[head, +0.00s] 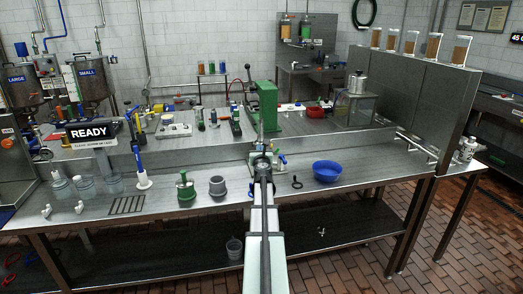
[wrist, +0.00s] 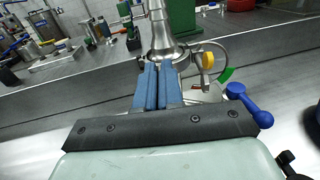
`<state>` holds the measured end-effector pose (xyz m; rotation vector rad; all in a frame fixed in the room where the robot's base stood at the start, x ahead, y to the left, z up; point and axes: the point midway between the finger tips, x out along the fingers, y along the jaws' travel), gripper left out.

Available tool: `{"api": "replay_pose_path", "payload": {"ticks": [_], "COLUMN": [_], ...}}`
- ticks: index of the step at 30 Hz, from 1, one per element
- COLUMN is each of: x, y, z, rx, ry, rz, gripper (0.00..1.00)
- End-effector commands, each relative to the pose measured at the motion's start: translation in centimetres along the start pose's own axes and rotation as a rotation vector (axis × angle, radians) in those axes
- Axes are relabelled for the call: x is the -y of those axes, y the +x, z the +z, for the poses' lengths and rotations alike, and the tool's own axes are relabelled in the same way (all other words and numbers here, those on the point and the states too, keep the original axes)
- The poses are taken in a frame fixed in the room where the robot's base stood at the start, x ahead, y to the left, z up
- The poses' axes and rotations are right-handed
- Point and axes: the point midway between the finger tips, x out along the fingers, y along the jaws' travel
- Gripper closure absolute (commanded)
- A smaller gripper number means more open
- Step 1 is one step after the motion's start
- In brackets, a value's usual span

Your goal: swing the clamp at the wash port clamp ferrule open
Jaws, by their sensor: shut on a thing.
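The steel wash port ferrule (wrist: 160,36) stands upright in the wrist view, a pipe flaring to a wide flange just beyond my fingertips. The clamp (wrist: 218,48) shows as a curved metal band to the right of the flange, with a yellow knob (wrist: 208,60) on it. My gripper (wrist: 159,68) has its blue fingers close together at the flange's lower edge, shut on part of the clamp; the gripped part is mostly hidden between the fingers. In the head view my gripper (head: 262,160) is at the fittings on the bench, and my arm hides most of the port.
A blue-handled part (wrist: 248,104) and a green piece (wrist: 225,75) are close to the right of my fingers. A blue bowl (head: 327,171) and a dark ring (head: 296,182) lie right on the bench (head: 370,170). A grey cup (head: 217,185) stands left.

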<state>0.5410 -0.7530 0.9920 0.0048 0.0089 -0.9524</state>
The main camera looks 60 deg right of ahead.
Motion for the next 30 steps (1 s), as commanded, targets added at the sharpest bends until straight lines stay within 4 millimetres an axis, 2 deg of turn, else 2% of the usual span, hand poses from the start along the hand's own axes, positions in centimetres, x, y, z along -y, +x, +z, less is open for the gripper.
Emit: {"api": "replay_pose_path", "payload": {"ticks": [20,30], "x": [-1.8,-3.4], "y": [-0.1,0.0], "z": [0.2,0.2], "rx": [0.015,0.012], "ry": [0.004,0.004], "rz": [-0.200,-0.410], "gripper": [1.00,1.00]}}
